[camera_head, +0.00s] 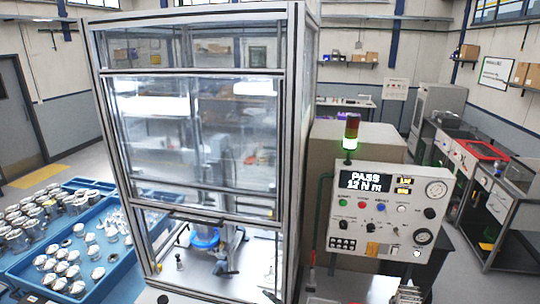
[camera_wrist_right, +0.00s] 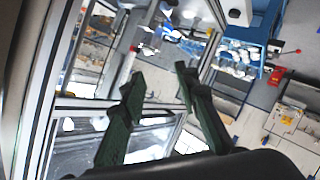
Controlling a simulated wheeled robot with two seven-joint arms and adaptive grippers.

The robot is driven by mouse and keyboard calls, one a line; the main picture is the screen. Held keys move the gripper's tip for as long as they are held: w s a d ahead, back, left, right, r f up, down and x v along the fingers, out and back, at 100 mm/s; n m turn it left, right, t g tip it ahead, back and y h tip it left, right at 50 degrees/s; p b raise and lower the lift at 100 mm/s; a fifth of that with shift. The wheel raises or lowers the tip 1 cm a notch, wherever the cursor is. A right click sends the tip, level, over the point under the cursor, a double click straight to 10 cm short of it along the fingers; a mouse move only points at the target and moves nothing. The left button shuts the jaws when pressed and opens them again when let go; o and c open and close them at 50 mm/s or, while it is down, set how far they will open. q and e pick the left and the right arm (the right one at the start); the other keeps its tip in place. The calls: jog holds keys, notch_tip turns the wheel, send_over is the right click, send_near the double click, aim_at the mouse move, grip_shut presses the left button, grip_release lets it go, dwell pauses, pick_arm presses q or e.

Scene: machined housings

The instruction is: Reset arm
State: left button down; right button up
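My right gripper (camera_wrist_right: 160,75) shows in the right wrist view. Its two dark green fingers are apart, with nothing between them. It is close to the metal frame of the glass cabinet, which crosses the left of that view; I cannot tell whether they touch. No gripper can be made out in the head view, and my left gripper is in neither view. The glass test cabinet (camera_head: 197,160) fills the middle of the head view, with a blue ring-shaped part (camera_head: 204,238) inside it. The control panel (camera_head: 386,208) stands to its right, its display reading PASS.
Blue trays (camera_head: 28,270) with many silver machined parts are at the left of the head view. A signal tower (camera_head: 351,134) lit green stands above the panel. A workbench (camera_head: 480,185) with a red top section is at the far right. Floor shows between panel and bench.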

jog(key=s+d+f+m+g+h, duration=0.1)
jog(key=s+d+f+m+h, duration=0.15)
jog(key=s+d+f, duration=0.4)
jog(key=s+d+f+m+g+h, duration=0.1)
jog(key=s+d+f+m, duration=0.25)
jog(key=d, duration=0.55)
jog(key=s+d+f+m+g+h, duration=0.1)
jog(key=s+d+f+m+h, duration=0.15)
jog(key=s+d+f, duration=0.35)
jog(key=s+d+f+m+g+h, duration=0.1)
jog(key=s+d+f+m+g, duration=0.2)
jog(key=s+d, duration=0.65)
jog(key=s+d+f+m+g+h, duration=0.25)
jog(key=s+d, duration=0.35)
jog(key=s, duration=0.7)
notch_tip(320, 180, down, 42)
jog(key=s+a+g+y+b, duration=0.1)
jog(key=y+b, duration=0.1)
jog(key=b, duration=0.9)
jog(key=s+f+b, duration=0.4)
jog(key=s+f, duration=0.6)
jog(key=f, duration=0.3)
jog(key=s+f+n+g+b, duration=0.1)
jog(key=s+f+b, duration=0.4)
jog(key=s+f, duration=0.4)
notch_tip(320, 180, down, 4)
jog(key=shift+s+f, duration=0.15)
jog(key=shift+s, duration=0.2)
